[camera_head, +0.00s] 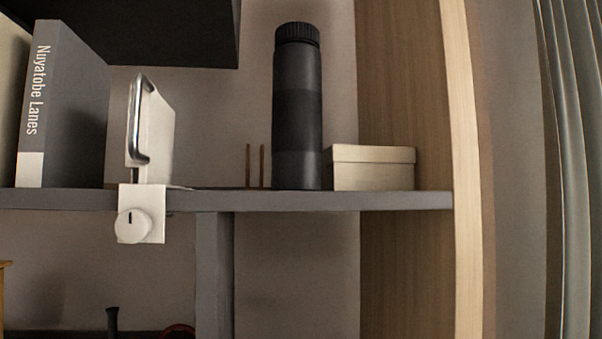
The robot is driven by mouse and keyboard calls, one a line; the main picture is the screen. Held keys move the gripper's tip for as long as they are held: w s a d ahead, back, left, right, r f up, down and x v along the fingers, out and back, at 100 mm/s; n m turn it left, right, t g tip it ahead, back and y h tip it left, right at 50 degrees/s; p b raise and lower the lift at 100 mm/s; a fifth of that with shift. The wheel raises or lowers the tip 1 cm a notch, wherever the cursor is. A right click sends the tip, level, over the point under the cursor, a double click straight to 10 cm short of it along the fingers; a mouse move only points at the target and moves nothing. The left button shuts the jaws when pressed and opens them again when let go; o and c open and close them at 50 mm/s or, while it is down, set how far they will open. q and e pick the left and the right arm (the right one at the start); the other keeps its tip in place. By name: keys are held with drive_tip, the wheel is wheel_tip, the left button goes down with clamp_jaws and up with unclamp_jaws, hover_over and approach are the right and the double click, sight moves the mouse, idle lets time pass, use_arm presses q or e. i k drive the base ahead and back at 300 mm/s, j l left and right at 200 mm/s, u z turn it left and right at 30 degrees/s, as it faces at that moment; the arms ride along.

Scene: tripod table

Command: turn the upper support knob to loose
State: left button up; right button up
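A round white knob (132,226) sits on a white plate (155,199) at the front edge of the grey shelf, left of the middle. A short dark mark on the knob points straight up. No label for loose or tight is readable. Above the plate, a white upright panel (155,130) with a curved metal handle (135,118) stands on the shelf. I cannot tell how the panel joins the plate. Neither of my grippers is in view.
The grey shelf (390,201) also holds a grey book (65,110), a tall black bottle (298,110), two thin brown sticks (255,165) and a beige box (370,168). A grey upright (214,275) stands below the shelf, right of the knob. The space before the knob looks clear.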

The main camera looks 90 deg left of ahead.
sight(132, 226)
drive_tip(key=k+l+u, duration=0.1)
drive_tip(key=u, duration=3.1)
drive_tip(key=j, duration=0.1)
